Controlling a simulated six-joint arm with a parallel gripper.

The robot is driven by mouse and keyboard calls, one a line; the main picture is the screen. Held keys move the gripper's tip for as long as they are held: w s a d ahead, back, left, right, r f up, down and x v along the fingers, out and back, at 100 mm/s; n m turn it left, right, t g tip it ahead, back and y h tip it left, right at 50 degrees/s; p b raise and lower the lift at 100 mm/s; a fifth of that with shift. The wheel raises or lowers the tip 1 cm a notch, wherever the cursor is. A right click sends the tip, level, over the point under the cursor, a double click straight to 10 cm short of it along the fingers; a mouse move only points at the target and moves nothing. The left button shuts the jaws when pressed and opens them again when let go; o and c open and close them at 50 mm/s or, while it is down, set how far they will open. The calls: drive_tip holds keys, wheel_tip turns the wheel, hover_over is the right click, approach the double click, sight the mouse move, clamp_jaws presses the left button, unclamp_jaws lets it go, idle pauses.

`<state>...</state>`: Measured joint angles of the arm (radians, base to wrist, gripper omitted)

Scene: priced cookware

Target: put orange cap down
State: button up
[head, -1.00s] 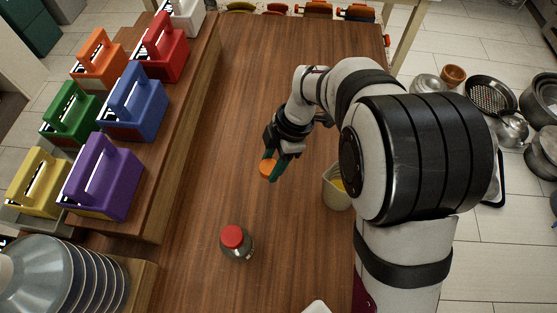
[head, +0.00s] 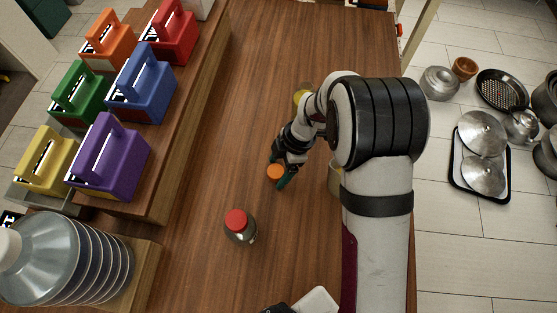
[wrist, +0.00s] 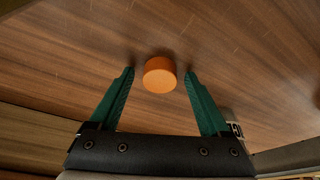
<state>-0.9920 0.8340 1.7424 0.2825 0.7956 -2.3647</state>
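The orange cap (head: 276,172) is a small round disc on the brown wooden table (head: 215,185). In the wrist view the orange cap (wrist: 160,75) lies flat on the wood, between my two green fingertips, with a gap on each side. My gripper (head: 282,176) is open and low over the table; in the wrist view my gripper (wrist: 160,82) holds nothing. In the head view one green finger shows just right of the cap; the other is mostly hidden.
A jar with a red lid (head: 239,224) stands nearer the front. A pale container (head: 335,180) is partly hidden behind my arm. The table between shelf and cap is clear.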

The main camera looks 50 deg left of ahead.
drive_tip(key=shift+r, duration=0.1)
drive_tip(key=v, duration=1.2)
drive_tip(key=w+d+r+m+t, duration=0.1)
drive_tip(key=w+d+r+m, duration=0.3)
drive_tip(key=d+r+m, duration=0.5)
drive_tip(key=s+d+r+m+t, duration=0.1)
drive_tip(key=s+d+m, duration=0.1)
drive_tip(key=d+m, duration=0.6)
drive_tip(key=s+d+r+m, duration=0.1)
drive_tip(key=s+d+m, duration=0.1)
drive_tip(key=d+m, duration=0.65)
drive_tip(key=s+d+f+m+t, duration=0.1)
drive_tip(key=s+d+m, duration=0.6)
drive_tip(key=m, duration=0.4)
drive_tip(key=shift+m, duration=0.35)
